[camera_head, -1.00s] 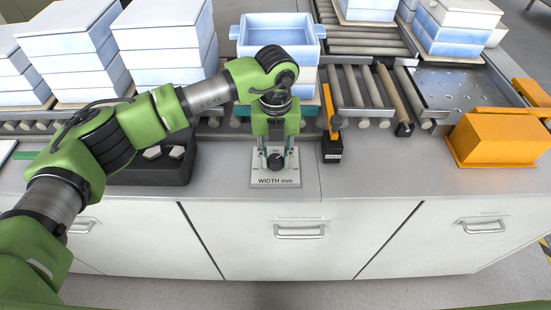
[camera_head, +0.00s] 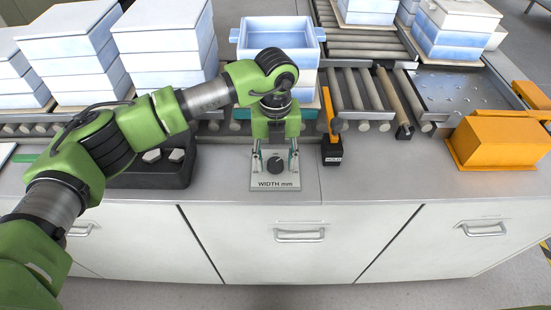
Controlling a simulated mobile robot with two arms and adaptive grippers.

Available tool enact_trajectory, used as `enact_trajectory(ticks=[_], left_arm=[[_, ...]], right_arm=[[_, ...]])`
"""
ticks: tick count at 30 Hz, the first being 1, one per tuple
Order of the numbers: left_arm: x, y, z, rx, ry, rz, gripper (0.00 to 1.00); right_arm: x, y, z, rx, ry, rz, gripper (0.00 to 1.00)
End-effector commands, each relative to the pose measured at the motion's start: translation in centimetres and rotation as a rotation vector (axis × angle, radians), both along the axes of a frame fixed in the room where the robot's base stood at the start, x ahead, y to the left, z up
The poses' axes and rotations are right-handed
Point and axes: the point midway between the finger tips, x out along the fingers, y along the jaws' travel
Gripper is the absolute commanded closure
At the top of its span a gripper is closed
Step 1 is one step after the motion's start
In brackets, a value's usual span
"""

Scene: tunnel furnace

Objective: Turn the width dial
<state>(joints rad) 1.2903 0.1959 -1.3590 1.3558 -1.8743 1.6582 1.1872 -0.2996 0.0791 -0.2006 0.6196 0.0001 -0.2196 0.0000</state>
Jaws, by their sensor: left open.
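The width dial (camera_head: 275,165) is a small black knob on a light plate (camera_head: 263,184) marked "WIDTH mm", lying on the grey counter. My left gripper (camera_head: 275,167) points down over the plate. Its two fingers are spread, one on each side of the knob. I cannot tell whether the fingers touch the knob. The top edge of the plate is partly hidden by the gripper body. My right gripper is not in view.
A black box with an orange lever (camera_head: 332,150) stands just right of the plate. Blue-white stacked trays (camera_head: 278,36) and a roller conveyor (camera_head: 362,92) lie behind. An orange cover (camera_head: 495,142) is at the right.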

Motion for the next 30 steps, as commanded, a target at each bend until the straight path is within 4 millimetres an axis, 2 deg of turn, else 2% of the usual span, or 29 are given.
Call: enact_trajectory(ticks=[5,15,19,24,30], left_arm=[[0.1,0.0,1.3,-0.001,-0.002,0.000,0.56],[0.1,0.0,8.4,0.000,-0.004,-0.001,0.56],[0.1,0.0,10.4,-0.001,-0.003,0.000,0.56],[0.0,0.0,11.8,0.000,-0.001,0.000,0.56],[0.0,0.0,12.0,0.000,0.000,0.000,0.56]], right_arm=[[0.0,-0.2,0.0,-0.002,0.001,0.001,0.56],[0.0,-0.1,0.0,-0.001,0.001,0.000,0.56],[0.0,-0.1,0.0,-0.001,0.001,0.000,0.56],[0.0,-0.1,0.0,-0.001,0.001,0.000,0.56],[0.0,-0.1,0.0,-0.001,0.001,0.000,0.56]])
